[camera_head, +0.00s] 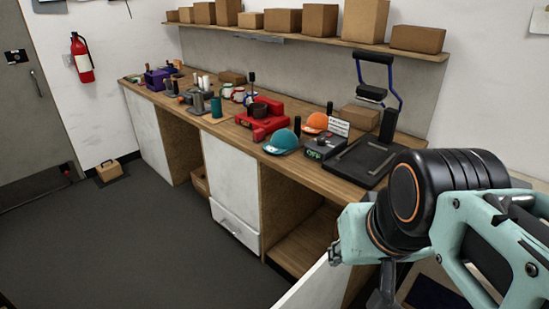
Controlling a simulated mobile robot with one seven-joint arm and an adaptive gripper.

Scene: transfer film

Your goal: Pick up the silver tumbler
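A small silver-grey upright vessel, probably the silver tumbler (198,103), stands on the long wooden workbench (233,132), left of the middle in the head view. It is small and far off, so its details are unclear. A teal cup (216,107) stands close on its right, and dark items crowd it on the left. My teal and black arm fills the lower right, well apart from the silver vessel. I cannot make out the fingers of my gripper in this view.
Cardboard boxes line the shelf above. The grey floor (150,240) in front is clear. A white panel stands near my arm.

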